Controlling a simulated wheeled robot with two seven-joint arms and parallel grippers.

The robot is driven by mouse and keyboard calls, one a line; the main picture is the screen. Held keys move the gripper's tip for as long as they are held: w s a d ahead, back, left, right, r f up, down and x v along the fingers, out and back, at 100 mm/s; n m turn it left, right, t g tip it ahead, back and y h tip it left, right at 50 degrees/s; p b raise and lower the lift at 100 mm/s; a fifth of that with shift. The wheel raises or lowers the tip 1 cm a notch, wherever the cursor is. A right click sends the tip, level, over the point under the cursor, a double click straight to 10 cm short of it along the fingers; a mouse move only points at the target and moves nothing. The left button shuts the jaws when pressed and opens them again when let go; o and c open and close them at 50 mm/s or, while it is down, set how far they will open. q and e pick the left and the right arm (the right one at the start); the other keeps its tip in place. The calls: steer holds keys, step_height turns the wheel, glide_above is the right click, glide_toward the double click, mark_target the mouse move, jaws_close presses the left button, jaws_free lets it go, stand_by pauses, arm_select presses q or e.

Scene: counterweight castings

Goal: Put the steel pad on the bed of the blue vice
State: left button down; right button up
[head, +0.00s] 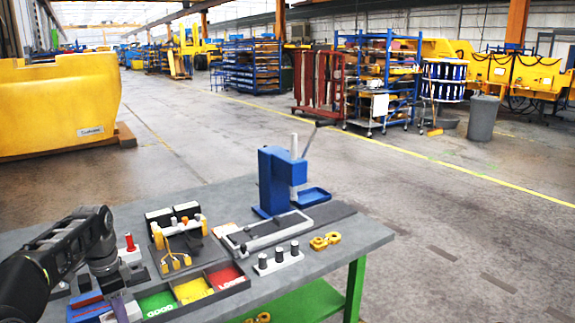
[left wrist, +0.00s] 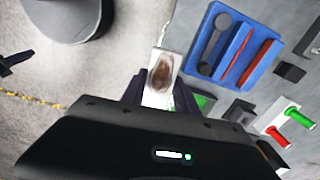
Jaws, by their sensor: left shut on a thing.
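My left gripper (left wrist: 160,92) is shut on a small pale rectangular piece with a brown oval patch on its face (left wrist: 150,99). The piece sticks out beyond the fingertips. I cannot tell for sure that it is the steel pad. In the head view my left arm comes in from the left, and its gripper is low by the table's near left edge. Just beyond the held piece in the left wrist view lies a blue block (left wrist: 242,30) with dark and red long parts. It shows partly in the head view (head: 90,314). I cannot tell whether it is the blue vice. My right gripper is out of view.
A tray with green, yellow and red compartments (head: 195,289) lies near the front. A blue press (head: 272,180) stands at the back. A white block with dark pegs (head: 278,257) and yellow parts (head: 325,241) are to the right. A red-handled item (head: 130,243) stands near my arm.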

arm_select(q)
steer(key=shift+w+a+f+n, duration=0.25)
steer(key=shift+a+f+n, duration=0.05)
steer(key=shift+a+n, duration=0.1)
steer(key=shift+w+f+n, duration=0.1)
steer(key=shift+f+n, duration=0.05)
steer(key=shift+n, duration=0.25)
steer(key=shift+d+f+n, duration=0.2)
steer(key=shift+d+n, duration=0.15)
steer(key=shift+n, duration=0.05)
steer(key=s+d+f+n, duration=0.2)
steer(key=d+n, duration=0.1)
steer(key=d, duration=0.8)
steer(key=s+d+f+n, duration=0.2)
steer(key=d+f+n, duration=0.1)
steer(key=d, duration=0.9)
steer(key=shift+s+n, duration=0.4)
steer(key=shift+f, duration=0.1)
